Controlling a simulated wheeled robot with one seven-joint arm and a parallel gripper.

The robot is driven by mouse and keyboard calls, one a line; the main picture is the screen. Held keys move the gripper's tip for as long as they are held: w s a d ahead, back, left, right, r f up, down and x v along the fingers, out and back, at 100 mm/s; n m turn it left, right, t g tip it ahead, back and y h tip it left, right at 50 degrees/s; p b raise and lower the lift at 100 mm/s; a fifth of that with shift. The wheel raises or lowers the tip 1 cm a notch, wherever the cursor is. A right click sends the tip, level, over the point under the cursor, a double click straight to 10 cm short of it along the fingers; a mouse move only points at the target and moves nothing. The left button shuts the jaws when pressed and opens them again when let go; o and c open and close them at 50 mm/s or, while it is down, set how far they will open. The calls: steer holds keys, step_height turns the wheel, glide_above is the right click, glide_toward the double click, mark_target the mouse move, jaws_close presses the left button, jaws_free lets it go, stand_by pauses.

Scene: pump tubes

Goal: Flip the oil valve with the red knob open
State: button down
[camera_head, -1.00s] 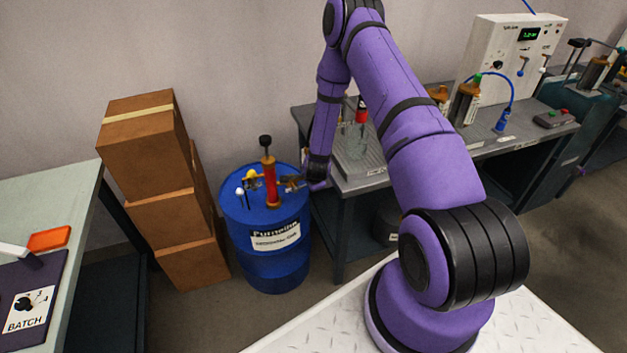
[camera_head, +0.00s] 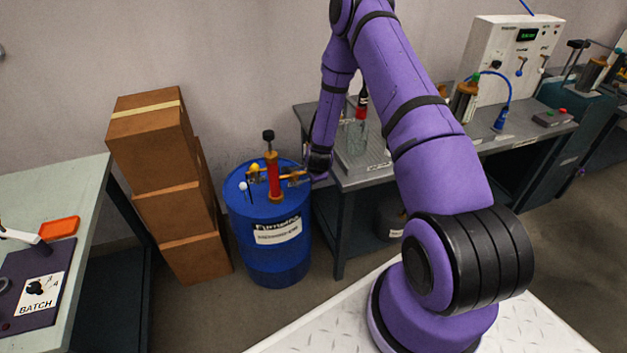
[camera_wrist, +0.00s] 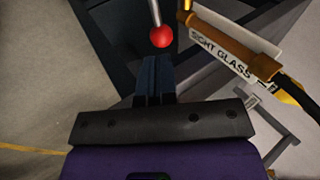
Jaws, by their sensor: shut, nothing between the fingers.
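In the wrist view a red ball knob (camera_wrist: 161,37) sits on the end of a thin metal lever (camera_wrist: 155,12). My gripper (camera_wrist: 158,61) is shut and empty, its fingertips just short of the knob, with a small gap seeming to remain.
A brown pipe (camera_wrist: 235,42) with a "SIGHT GLASS" label (camera_wrist: 222,48) runs close right of the knob. White (camera_head: 242,186) and yellow (camera_head: 254,168) knobs stand on the drum's left. Stacked boxes (camera_head: 150,140) and a grey bench (camera_head: 365,180) flank the drum.

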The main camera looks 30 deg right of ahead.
steer(key=d+v, duration=0.1)
steer(key=v, duration=0.8)
steer(key=shift+s+r, duration=0.2)
stand_by(0.3)
